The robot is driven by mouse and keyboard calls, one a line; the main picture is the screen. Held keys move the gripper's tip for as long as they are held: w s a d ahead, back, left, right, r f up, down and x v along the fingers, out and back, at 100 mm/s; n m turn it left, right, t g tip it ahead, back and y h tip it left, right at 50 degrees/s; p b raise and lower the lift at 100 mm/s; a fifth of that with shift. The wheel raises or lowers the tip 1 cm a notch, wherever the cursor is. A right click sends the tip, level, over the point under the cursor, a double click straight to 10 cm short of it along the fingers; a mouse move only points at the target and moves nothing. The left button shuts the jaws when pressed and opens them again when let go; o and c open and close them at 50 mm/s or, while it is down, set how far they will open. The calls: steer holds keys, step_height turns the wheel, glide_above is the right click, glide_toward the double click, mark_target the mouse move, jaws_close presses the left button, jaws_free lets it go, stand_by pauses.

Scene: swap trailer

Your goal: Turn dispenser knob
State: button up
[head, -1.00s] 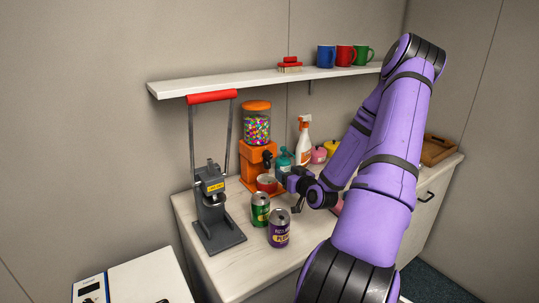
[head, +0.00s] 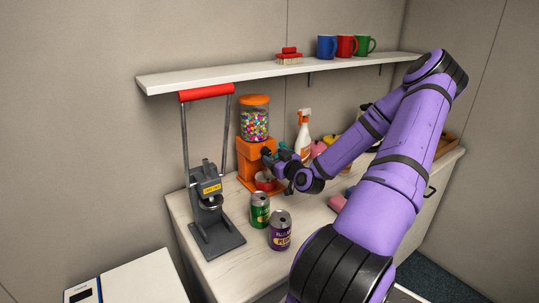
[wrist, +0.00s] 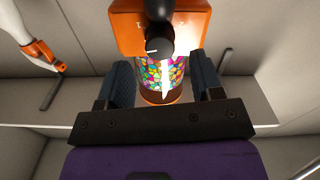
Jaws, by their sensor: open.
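The orange dispenser (head: 246,160) stands on the counter with its clear globe of colored candy (head: 255,122) on top. Its dark knob (head: 266,151) faces my gripper (head: 276,164), which is close in front of it. In the wrist view the dispenser's orange body (wrist: 190,22) is at the top and the dark round knob (wrist: 160,47), with a pale mark, is near the middle. My gripper (wrist: 162,65) is open and empty. The knob lies about midway between the finger tips; whether they reach around it I cannot tell.
A green can (head: 259,210) and a purple can (head: 280,231) stand in front. A grey press (head: 211,205) is at left, a spray bottle (head: 303,135) behind, and a shelf (head: 240,74) above.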

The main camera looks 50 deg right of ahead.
mark_target(269, 153)
steer(key=shift+x, duration=1.7)
steer(key=c, duration=0.9)
steer(key=m, duration=0.3)
steer(key=shift+m, duration=2.3)
